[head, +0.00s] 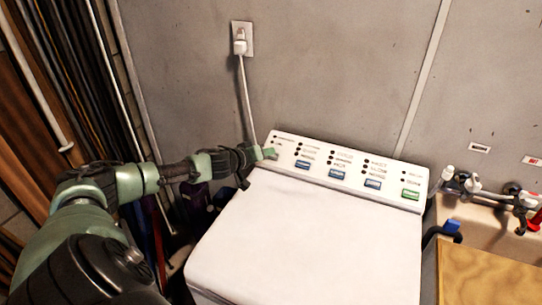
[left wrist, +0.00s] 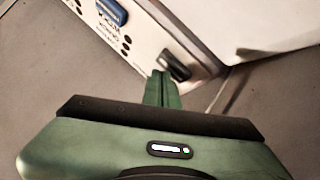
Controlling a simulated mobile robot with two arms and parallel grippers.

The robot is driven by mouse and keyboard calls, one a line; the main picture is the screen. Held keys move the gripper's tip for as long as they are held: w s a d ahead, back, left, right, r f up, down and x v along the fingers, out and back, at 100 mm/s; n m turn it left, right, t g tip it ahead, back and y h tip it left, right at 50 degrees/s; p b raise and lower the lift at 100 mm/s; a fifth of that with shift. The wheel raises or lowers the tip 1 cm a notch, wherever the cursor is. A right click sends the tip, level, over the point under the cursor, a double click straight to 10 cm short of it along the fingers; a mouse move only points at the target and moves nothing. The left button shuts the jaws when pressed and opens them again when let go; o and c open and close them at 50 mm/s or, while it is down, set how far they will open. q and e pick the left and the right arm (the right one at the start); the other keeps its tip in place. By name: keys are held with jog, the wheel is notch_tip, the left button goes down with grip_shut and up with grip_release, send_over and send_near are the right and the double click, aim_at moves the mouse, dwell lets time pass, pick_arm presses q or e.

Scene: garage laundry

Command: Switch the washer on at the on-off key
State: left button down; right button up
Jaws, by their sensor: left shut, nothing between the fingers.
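The white washer (head: 290,235) stands in the middle of the head view, with a sloped control panel (head: 318,157) along its back edge. The panel carries several blue keys, one green key (head: 411,194) at its right end, and rows of dark lights. In the left wrist view a dark key (left wrist: 174,65) sits at the panel's end; it looks like the on-off key. In the head view my gripper largely hides that spot. My left gripper (head: 271,153) is shut and empty at the panel's left end. In the left wrist view its fingertips (left wrist: 163,76) are right beside the dark key; I cannot tell whether they touch it.
A plug and cord (head: 240,45) hang on the grey wall behind the washer. Taps (head: 470,183) and a sink are at the right, with a wooden board (head: 490,272) in front. Dark items stand on the floor left of the washer. The washer lid is clear.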

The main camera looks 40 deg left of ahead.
pick_arm(q)
jog(key=shift+w+f, duration=0.15)
jog(key=shift+f, duration=0.2)
dwell(0.3)
jog(key=shift+f, duration=0.25)
dwell(0.5)
jog(key=shift+r, duration=0.15)
jog(key=shift+d+r+p, duration=0.1)
jog(key=shift+r+p, duration=0.25)
jog(key=shift+p, duration=0.15)
jog(key=shift+s+r, duration=0.3)
jog(key=shift+r, duration=0.05)
jog(key=shift+s+r+p, duration=0.1)
jog(key=shift+r+p, duration=0.45)
jog(key=shift+p, duration=0.2)
jog(key=r+p, duration=0.1)
jog(key=s+r+p, duration=0.1)
jog(key=r+p, duration=0.1)
jog(key=shift+s+d+r, duration=0.25)
jog(key=shift+s+r, duration=0.05)
